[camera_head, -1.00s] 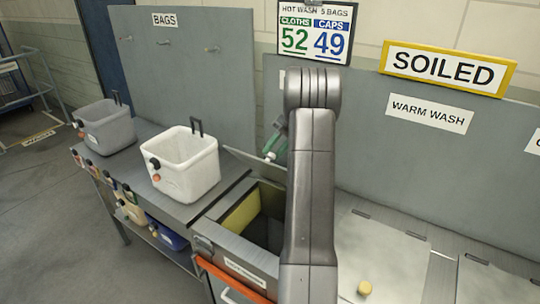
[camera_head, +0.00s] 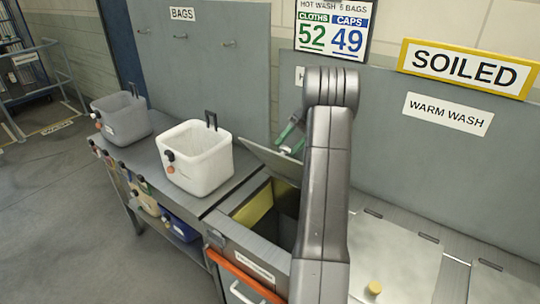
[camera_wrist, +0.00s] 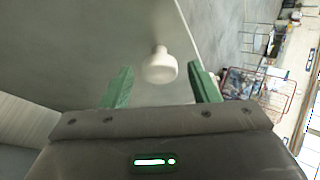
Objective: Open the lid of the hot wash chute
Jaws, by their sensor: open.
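The grey hot wash chute lid (camera_head: 268,158) is raised and tilted above the chute (camera_head: 243,232) in the head view. The chute's square opening shows below it, dark inside with a yellowish wall. My gripper (camera_head: 292,138) is by the lid's upper face, partly hidden behind my arm. In the wrist view my gripper (camera_wrist: 160,88) has its two green fingers apart. The lid's white knob (camera_wrist: 160,66) shows between and just beyond the fingers, with the lid's grey face (camera_wrist: 90,45) behind it. Contact with the knob does not show.
A white bin (camera_head: 195,160) stands on the counter left of the chute, with a grey bin (camera_head: 121,117) farther left. An orange bar (camera_head: 245,277) runs along the chute's front. A closed lid with a pale yellow knob (camera_head: 374,288) lies at right. Floor at left is clear.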

